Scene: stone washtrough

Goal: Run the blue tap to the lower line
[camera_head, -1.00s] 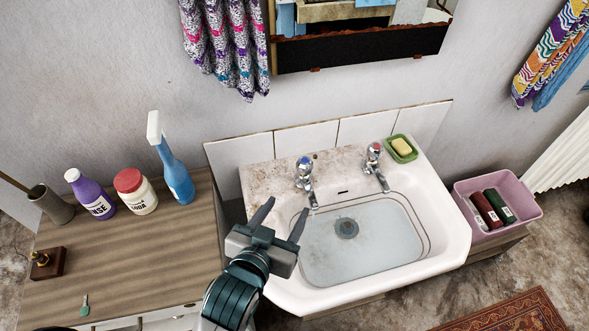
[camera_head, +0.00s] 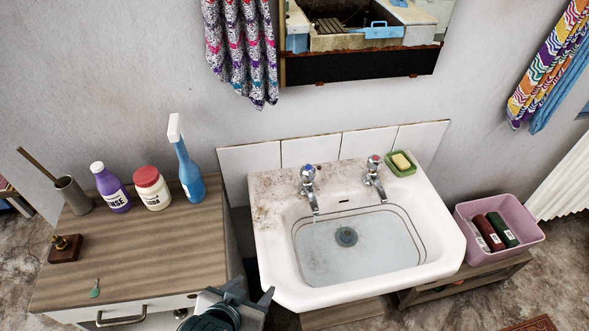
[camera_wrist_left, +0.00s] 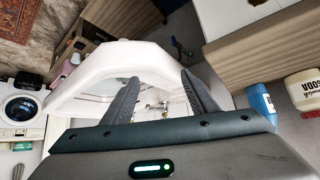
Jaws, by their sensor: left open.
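The blue tap (camera_head: 307,180), chrome with a blue-marked top, stands at the sink's back left. Its spout points into the basin; I cannot tell clearly whether water runs from it. The white sink (camera_head: 281,276) has two thin dark lines (camera_head: 420,232) around its inner wall. Pale bluish water (camera_head: 372,252) seems to lie in the basin; its exact level against the lines is unclear. My left gripper (camera_head: 249,282) is open and empty, in front of the sink's left corner, apart from the tap. It also shows open in the left wrist view (camera_wrist_left: 158,78). My right gripper is out of view.
A red-marked tap (camera_head: 374,172) and a green soap dish (camera_head: 402,164) are at the sink's back right. A wooden cabinet (camera_head: 150,245) at left bears a blue spray bottle (camera_head: 189,175) and other bottles. A pink bin (camera_head: 470,243) stands at right. Space above the basin is clear.

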